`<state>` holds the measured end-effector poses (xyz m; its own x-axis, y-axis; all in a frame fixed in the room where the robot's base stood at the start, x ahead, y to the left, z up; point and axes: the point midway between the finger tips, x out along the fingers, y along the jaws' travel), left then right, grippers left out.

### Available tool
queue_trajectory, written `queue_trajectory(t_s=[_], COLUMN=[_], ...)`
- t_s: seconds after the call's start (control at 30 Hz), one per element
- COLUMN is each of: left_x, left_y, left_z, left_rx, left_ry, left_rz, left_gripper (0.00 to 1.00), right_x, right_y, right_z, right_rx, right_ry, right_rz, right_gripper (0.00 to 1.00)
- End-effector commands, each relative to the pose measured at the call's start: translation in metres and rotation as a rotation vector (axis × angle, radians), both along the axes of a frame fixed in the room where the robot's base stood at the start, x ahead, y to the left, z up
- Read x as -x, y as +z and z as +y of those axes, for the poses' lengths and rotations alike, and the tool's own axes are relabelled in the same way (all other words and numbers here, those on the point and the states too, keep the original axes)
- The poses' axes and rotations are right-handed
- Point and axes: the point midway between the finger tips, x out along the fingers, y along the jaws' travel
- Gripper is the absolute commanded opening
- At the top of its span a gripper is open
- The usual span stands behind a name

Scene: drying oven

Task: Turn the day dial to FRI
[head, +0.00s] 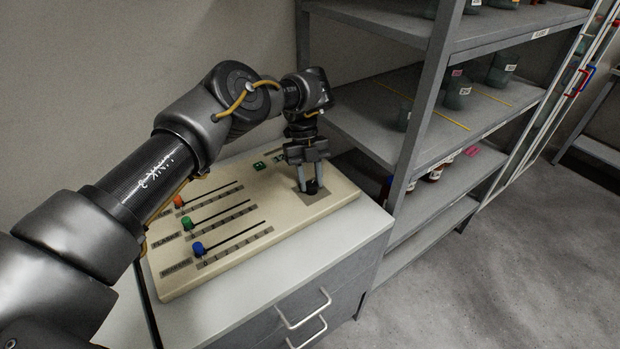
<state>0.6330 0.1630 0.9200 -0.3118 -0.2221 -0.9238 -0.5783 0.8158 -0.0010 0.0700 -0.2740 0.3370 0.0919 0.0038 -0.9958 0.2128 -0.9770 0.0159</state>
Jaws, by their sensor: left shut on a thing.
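A cream control panel (215,272) lies on a white-topped cabinet. My left gripper (307,184) points down at the panel's right end and is shut on a small dark knob (312,188), which looks like the day dial. The knob sits on a grey square plate (322,195). The fingers hide much of the knob, and I cannot read any day marking or tell which way it points. My right gripper is not in view.
Three sliders with orange (179,202), green (187,223) and blue (198,248) knobs are on the panel's left. A grey shelf rack (418,140) with jars stands close on the right.

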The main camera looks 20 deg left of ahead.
Motion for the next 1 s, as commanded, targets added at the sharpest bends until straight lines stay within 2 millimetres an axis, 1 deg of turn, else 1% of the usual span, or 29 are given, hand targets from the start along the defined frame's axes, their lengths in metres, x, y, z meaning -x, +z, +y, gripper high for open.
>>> queue_trajectory(t_s=[0.47, 0.5, 0.63, 0.67, 0.9, 1.0], left_x=[0.0000, 0.0000, 0.0000, 0.0000, 0.0001, 0.0000], left_y=[0.0000, 0.0000, -0.0001, -0.0002, 0.0001, 0.0047], left_z=[-0.0012, -0.0012, -0.0009, -0.0006, 0.0001, 0.0020], left_rx=[0.002, 0.002, 0.001, 0.001, 0.001, 0.001], left_ry=[-0.018, -0.018, -0.017, -0.017, -0.015, -0.013], left_rz=[-0.001, -0.001, -0.001, -0.001, 0.000, -0.001], left_gripper=[0.08, 0.33, 0.50, 0.53, 0.53, 0.53], right_x=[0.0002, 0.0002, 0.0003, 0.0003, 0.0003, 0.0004], right_y=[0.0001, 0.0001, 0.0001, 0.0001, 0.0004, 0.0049], right_z=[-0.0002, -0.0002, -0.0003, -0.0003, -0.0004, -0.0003], right_rx=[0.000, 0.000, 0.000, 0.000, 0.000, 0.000], right_ry=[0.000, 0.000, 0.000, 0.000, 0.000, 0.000], right_rz=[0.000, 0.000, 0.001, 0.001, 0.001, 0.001], right_gripper=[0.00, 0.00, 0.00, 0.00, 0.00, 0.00])
